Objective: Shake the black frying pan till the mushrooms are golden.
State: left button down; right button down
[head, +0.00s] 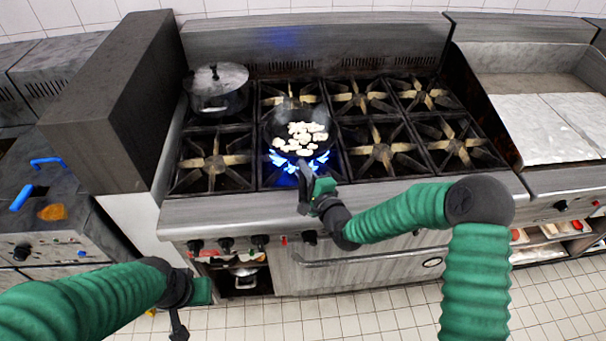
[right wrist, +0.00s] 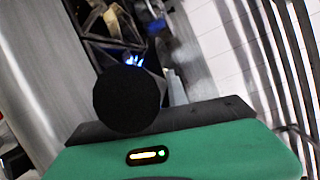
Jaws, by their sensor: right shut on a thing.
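The black frying pan (head: 299,112) sits over a lit burner with blue flames (head: 290,164) on the stove. Pale, whitish mushroom pieces (head: 303,134) lie in the pan; I see no golden colour on them. My right gripper (head: 308,189) is at the front edge of the pan, shut on its handle, which it mostly hides. In the right wrist view a round black shape (right wrist: 127,99) fills the middle, and blue flame shows beyond it. My left gripper (head: 180,322) hangs low at the left, in front of the stove and away from the pan; its fingers are too unclear to judge.
A lidded pot (head: 217,92) stands on the back left burner. Several other burners (head: 381,152) are empty. A tall dark metal block (head: 117,105) borders the stove on the left. A flat griddle (head: 545,130) is at the right.

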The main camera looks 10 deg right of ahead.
jog(key=shift+r, duration=0.15)
jog(key=shift+f+b, duration=1.9)
jog(key=shift+f, duration=0.35)
dwell(4.1)
